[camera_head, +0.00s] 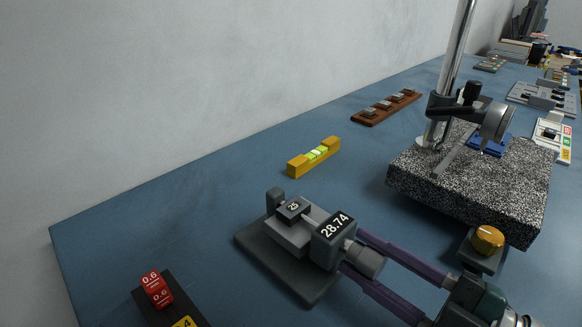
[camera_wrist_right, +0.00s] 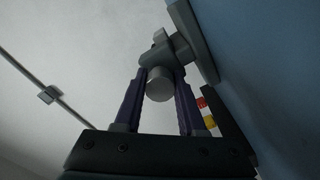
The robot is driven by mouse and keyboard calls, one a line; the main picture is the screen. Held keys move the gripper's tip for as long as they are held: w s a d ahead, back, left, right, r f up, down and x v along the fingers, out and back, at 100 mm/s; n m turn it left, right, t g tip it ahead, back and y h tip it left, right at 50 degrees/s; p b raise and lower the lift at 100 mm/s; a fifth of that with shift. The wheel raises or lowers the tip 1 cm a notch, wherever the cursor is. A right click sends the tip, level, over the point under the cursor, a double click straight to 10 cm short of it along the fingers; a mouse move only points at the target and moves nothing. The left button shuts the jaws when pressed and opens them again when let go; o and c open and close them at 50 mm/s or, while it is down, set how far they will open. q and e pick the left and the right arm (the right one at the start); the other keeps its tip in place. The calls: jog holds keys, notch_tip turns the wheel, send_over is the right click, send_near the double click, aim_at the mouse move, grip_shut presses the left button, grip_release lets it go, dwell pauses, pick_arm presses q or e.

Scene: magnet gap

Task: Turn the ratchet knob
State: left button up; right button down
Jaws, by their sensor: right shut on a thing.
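A grey micrometer-like device on a dark base (camera_head: 262,257) stands on the blue table, with a small block marked "25" (camera_head: 293,208) and a display reading 28.74 (camera_head: 335,226). Its grey round ratchet knob (camera_head: 367,258) points to the right. My right gripper (camera_head: 361,252) has its two purple fingers on either side of the knob and is shut on it. In the right wrist view, the knob (camera_wrist_right: 160,86) shows as a light cylinder between the fingers (camera_wrist_right: 160,92). My left gripper is not in view.
A speckled granite block (camera_head: 460,185) with a metal post and dial gauge stands at the right, by an orange knob (camera_head: 487,239). A yellow level (camera_head: 314,157) lies behind the device. Red and yellow gauge blocks (camera_head: 156,288) sit at front left.

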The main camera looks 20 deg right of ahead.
jog(key=shift+r, duration=0.1)
jog(key=c, duration=0.5)
grip_release()
jog(key=v, duration=1)
dwell(0.8)
